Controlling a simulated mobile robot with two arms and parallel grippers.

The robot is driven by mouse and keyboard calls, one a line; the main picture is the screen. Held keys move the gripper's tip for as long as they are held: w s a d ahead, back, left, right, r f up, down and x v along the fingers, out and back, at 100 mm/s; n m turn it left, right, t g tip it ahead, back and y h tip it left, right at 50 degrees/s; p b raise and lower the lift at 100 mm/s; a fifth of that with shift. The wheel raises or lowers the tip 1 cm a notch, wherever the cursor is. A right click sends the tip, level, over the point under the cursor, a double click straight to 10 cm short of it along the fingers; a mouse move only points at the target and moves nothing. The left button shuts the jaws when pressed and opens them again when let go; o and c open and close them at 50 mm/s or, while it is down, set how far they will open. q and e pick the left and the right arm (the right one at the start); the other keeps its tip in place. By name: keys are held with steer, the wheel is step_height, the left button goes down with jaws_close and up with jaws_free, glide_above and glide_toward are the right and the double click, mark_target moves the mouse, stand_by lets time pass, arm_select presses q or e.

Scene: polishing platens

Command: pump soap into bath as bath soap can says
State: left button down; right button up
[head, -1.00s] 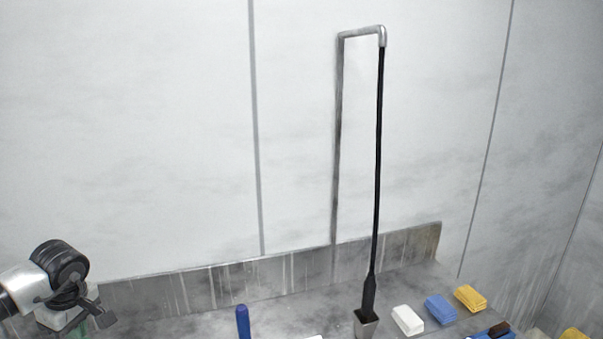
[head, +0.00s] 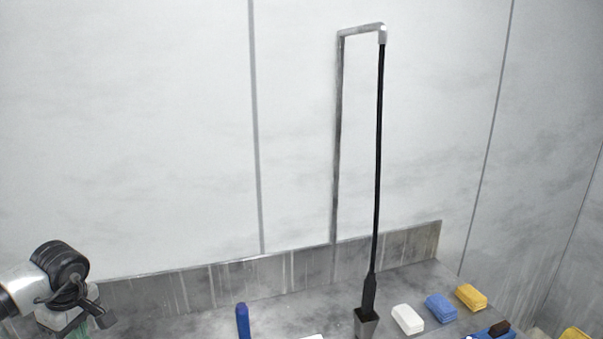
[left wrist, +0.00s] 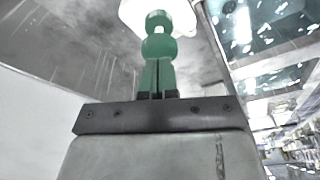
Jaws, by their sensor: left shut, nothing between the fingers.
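My left gripper (head: 81,330) is at the lower left in the head view, pointing down at the bottom edge. In the left wrist view its fingers (left wrist: 157,68) are together, green with dark bases, with only a thin slit between them. A white rounded thing (left wrist: 185,17), perhaps the bath soap can, lies just beyond the fingertips. A rounded green part (left wrist: 158,20) shows against it, perhaps a pump top; I cannot tell where fingers end and it begins, or whether they touch. No label is readable. The bath cannot be made out. My right gripper is not in view.
A grey worktop (head: 285,315) runs along a low back ledge (head: 270,277). White (head: 408,319), blue (head: 441,308) and yellow (head: 470,297) blocks lie at right.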

arm_select(q)
steer(key=shift+f+b, duration=0.8)
steer(key=shift+f, duration=0.6)
steer(key=shift+r+p, duration=1.3)
steer(key=shift+r, duration=0.5)
